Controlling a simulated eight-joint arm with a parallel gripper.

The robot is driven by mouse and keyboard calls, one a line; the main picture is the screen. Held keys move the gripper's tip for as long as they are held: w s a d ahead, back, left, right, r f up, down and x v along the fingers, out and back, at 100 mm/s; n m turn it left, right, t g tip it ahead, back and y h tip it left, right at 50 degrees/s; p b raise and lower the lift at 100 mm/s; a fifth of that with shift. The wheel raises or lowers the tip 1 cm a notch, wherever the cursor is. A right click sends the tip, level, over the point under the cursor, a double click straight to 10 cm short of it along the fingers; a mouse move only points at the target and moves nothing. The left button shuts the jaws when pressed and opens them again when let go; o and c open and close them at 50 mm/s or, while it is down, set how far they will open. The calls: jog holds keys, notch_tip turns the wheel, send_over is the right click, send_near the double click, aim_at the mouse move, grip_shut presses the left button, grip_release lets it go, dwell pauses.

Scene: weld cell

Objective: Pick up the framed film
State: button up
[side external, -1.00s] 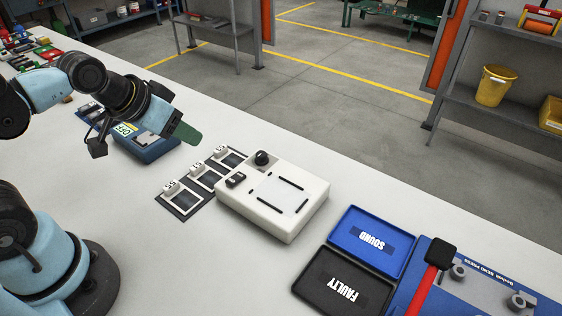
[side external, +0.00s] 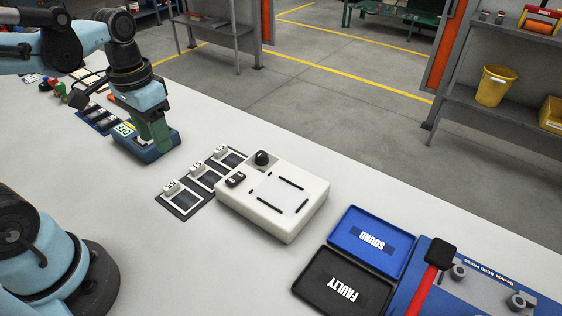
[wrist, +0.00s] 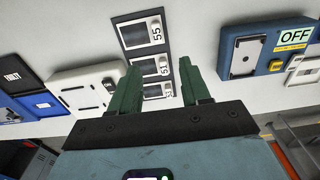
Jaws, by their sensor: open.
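Three framed films, dark with pale frames and white numbered tags, lie in a row on the bench: the near one (side external: 184,201), the middle one (side external: 210,180) and the far one (side external: 233,159). The wrist view shows them in a column; the top one is tagged 55 (wrist: 141,34), the middle one 51 (wrist: 146,67), and the lowest (wrist: 154,91) has its tag partly hidden. My gripper (side external: 157,136), with green fingers, points down, left of the row in the side view. In the wrist view its fingers (wrist: 159,65) are apart, with nothing held between them.
A blue box marked OFF (side external: 125,131) is beside my gripper in the side view. A white viewer box (side external: 232,207) stands right of the films. Blue SOUND (side external: 346,240) and black FAULTY (side external: 318,289) trays lie farther right, beside a blue press (side external: 470,262).

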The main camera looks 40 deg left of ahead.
send_over(170, 184)
notch_tip(170, 184, down, 6)
jog(key=shift+w+a+f, duration=0.1)
jog(key=shift+d+f, duration=0.2)
jog(key=shift+f, duration=2.75)
grip_shut()
